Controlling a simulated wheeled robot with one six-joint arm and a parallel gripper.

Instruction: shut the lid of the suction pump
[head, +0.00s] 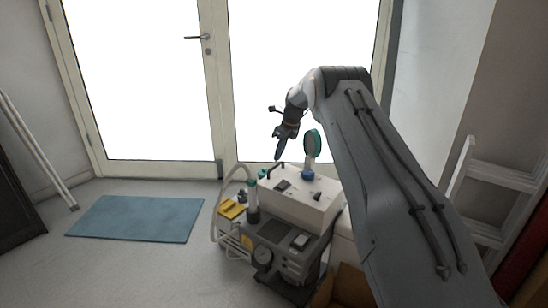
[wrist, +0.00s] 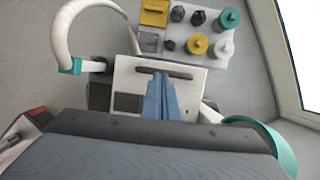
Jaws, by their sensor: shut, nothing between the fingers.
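The suction pump (head: 296,205) stands on the floor in front of the glazed doors, a pale box on a darker grey base with dials. A round green piece (head: 313,143) stands upright above a blue ring on its top; I cannot tell for certain whether this is the lid. A green curved rim (wrist: 272,140) shows at the right of the wrist view. My gripper (head: 278,157) is shut and empty, pointing down above the pale box, left of the green piece. In the wrist view its fingers (wrist: 160,98) overlap the pale top (wrist: 130,75) near a dark handle; contact cannot be told.
A pale hose (wrist: 72,25) loops at the pump's left side. A tray (wrist: 222,45) with yellow, black and green parts lies beside the pump. A blue mat (head: 138,219) lies on open floor at left. A cardboard box (head: 350,287) and white ladder (head: 492,180) stand at right.

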